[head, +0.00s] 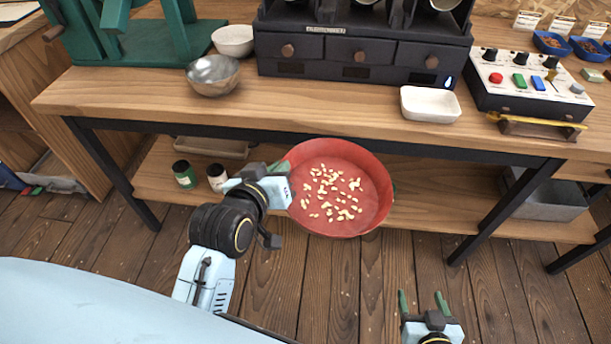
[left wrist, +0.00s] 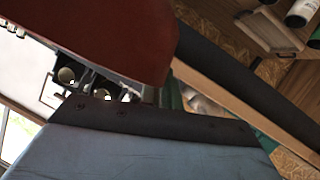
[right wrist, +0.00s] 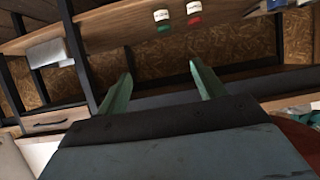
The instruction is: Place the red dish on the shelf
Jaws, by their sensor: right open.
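The red dish (head: 378,215), round and holding many pale beans, is level in front of the lower wooden shelf (head: 430,205) in the head view. It hides part of the shelf's front edge. My left gripper (head: 284,172) is shut on the left rim of the red dish; its fingertips are mostly hidden. In the left wrist view the dish (left wrist: 100,35) fills the upper left as a dark red surface. My right gripper (head: 423,303) is open and empty, low in the head view; its green fingers stand apart in the right wrist view (right wrist: 160,88).
A green-labelled jar (head: 184,175), a white-labelled jar (head: 216,177) and a shallow tray (head: 212,147) stand on the shelf's left part. A grey bin (head: 548,205) is at right. The tabletop (head: 330,108) overhangs the shelf; a black table leg (head: 505,212) stands right of the dish.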

